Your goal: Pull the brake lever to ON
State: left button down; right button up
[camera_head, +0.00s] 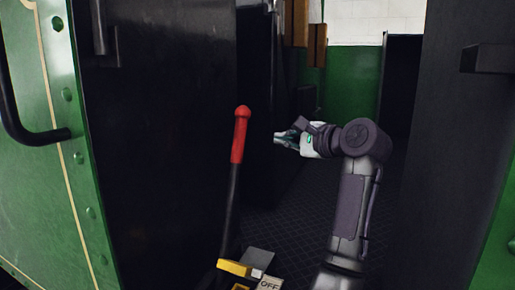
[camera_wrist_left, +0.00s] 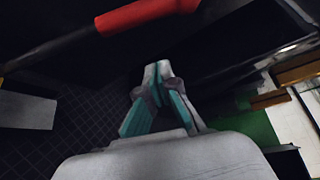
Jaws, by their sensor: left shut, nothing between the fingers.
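The brake lever (camera_head: 239,140) has a red grip with a rounded knob on a dark shaft. It stands nearly upright, leaning slightly right at the top. Its red grip (camera_wrist_left: 145,14) also crosses the top of the left wrist view. A plate marked OFF (camera_head: 270,283) and a yellow piece (camera_head: 234,268) are near its base; no ON mark can be read. My left gripper (camera_head: 279,138) is to the right of the red grip, level with it and apart from it. Its teal-lined fingers (camera_wrist_left: 158,72) are shut and empty. My right gripper is not in view.
A dark panel (camera_head: 170,150) stands behind and left of the lever. A green side with a black handrail (camera_head: 20,125) is at far left. A dark wall (camera_head: 455,150) bounds the right. The patterned floor (camera_head: 295,215) between is open.

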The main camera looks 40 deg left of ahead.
pick_arm(q)
jog(key=s+a+f+p, duration=0.1)
jog(key=a+p, duration=0.4)
jog(key=a, duration=0.4)
jog(key=shift+a, duration=0.2)
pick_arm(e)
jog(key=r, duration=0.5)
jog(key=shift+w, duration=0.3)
